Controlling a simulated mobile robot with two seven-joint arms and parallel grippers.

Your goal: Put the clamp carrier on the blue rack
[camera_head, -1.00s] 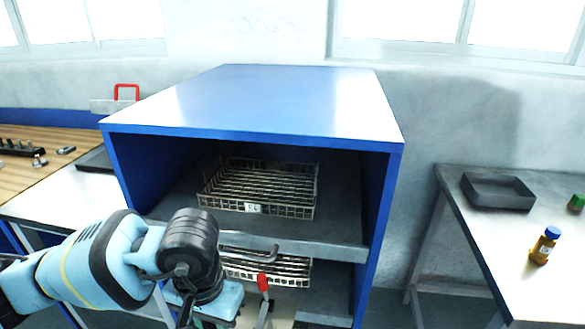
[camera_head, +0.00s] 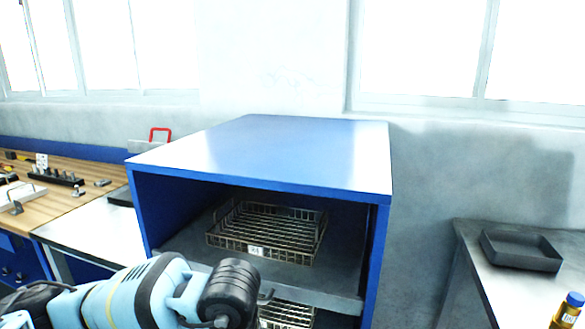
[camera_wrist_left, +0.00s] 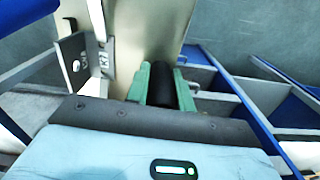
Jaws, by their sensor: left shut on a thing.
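A blue open-fronted rack (camera_head: 262,188) stands in the middle of the head view, with a wire basket on its upper shelf and another partly visible below. In the left wrist view, my left gripper (camera_wrist_left: 164,84) has its green fingers shut around a black grip. This grip appears to belong to the clamp carrier, whose pale plate (camera_wrist_left: 145,35) extends beyond the fingers, with a metal bracket and label beside it. In the head view, my left arm reaches in front of the rack; its gripper and the carrier are below the frame. My right gripper is not in view.
The upper wire basket (camera_head: 268,234) takes up much of its shelf. A wooden workbench (camera_head: 58,197) with fixtures is at left. On the right, a grey table holds a dark tray (camera_head: 520,249) and a bottle (camera_head: 568,311). The rack's top is clear.

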